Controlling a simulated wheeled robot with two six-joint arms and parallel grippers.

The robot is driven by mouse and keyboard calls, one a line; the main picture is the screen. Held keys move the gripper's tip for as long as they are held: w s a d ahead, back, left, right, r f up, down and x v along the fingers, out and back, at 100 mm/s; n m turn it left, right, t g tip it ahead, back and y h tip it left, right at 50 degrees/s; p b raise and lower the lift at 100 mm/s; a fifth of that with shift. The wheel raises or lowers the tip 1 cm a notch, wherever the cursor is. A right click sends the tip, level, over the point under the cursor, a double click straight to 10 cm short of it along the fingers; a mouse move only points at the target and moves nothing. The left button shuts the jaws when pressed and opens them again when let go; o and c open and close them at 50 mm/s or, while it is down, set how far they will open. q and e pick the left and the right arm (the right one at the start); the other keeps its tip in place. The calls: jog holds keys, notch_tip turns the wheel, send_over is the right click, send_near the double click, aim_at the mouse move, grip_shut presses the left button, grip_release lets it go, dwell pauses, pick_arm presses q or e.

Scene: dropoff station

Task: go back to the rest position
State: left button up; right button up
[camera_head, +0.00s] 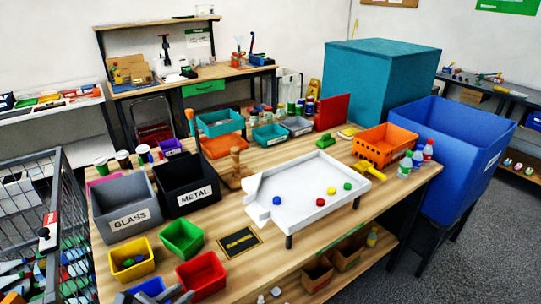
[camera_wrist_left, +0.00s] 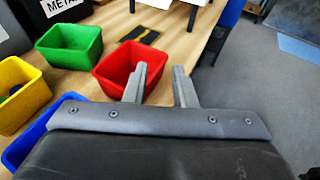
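My left gripper (camera_head: 160,293) shows only in part at the bottom edge of the head view, by the table's front edge. In the left wrist view its two grey fingers (camera_wrist_left: 162,84) stand apart with nothing between them. From that view they appear in front of the red bin (camera_wrist_left: 120,68), apparently without holding it. The red bin (camera_head: 202,275) also shows in the head view, just right of the gripper. The rest of the left arm is out of the picture. My right gripper is in neither view.
A wooden table (camera_head: 275,255) carries yellow (camera_head: 131,258), green (camera_head: 182,238) and blue (camera_wrist_left: 22,150) bins, GLASS (camera_head: 125,208) and METAL (camera_head: 187,186) boxes, and a white tray (camera_head: 308,190). A wire cart (camera_head: 32,195) stands left. Open grey floor (camera_head: 460,240) lies right.

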pick_arm(q)
jog(key=s+a+r+n+t+y, duration=0.2)
jog(key=a+r+n+t+y, duration=0.8)
jog(key=n, duration=1.3)
jog(key=s+a+f+n+g+y, duration=0.55)
jog(key=s+a+n+g, duration=0.2)
jog(key=n+g, duration=0.4)
jog(key=s+d+f+n+g+h, duration=0.6)
jog(key=s+d+f+n+g, duration=0.2)
jog(key=s+f, duration=0.35)
notch_tip(320, 180, down, 27)
jog(key=s+a+b, duration=0.1)
jog(key=a+b, duration=0.1)
jog(key=b, duration=0.1)
jog(key=s+d+f+g+b, duration=0.1)
jog(key=s+f+g, duration=0.1)
jog(key=s+f, duration=1.2)
notch_tip(320, 180, down, 3)
jog(key=shift+s+d+r+h, duration=0.1)
jog(key=shift+s+d+h, duration=0.1)
jog(key=shift+s+h, duration=0.25)
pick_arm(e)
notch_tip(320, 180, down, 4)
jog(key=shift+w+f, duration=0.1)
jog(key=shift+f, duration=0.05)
